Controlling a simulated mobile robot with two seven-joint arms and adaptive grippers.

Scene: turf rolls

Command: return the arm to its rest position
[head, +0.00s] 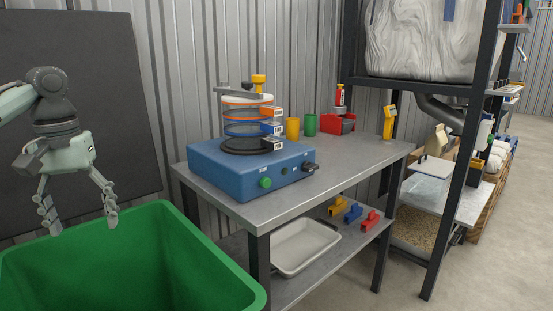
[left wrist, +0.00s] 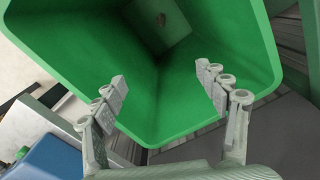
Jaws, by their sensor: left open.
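My left gripper (head: 84,222) is in the head view at the left, pointing down, with its fingers spread wide and nothing between them. It hangs above the back left part of a green bin (head: 215,262). In the left wrist view the two open fingers (left wrist: 165,92) frame the inside of the green bin (left wrist: 75,60). My right gripper is in neither view.
A grey workbench (head: 345,160) stands right of the bin, with a blue sieve shaker (head: 225,172) on it. A white tray (head: 305,247) lies on its lower shelf. A dark panel (head: 110,110) stands behind my left arm. A storage rack (head: 465,140) is farther right. Floor is free at lower right.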

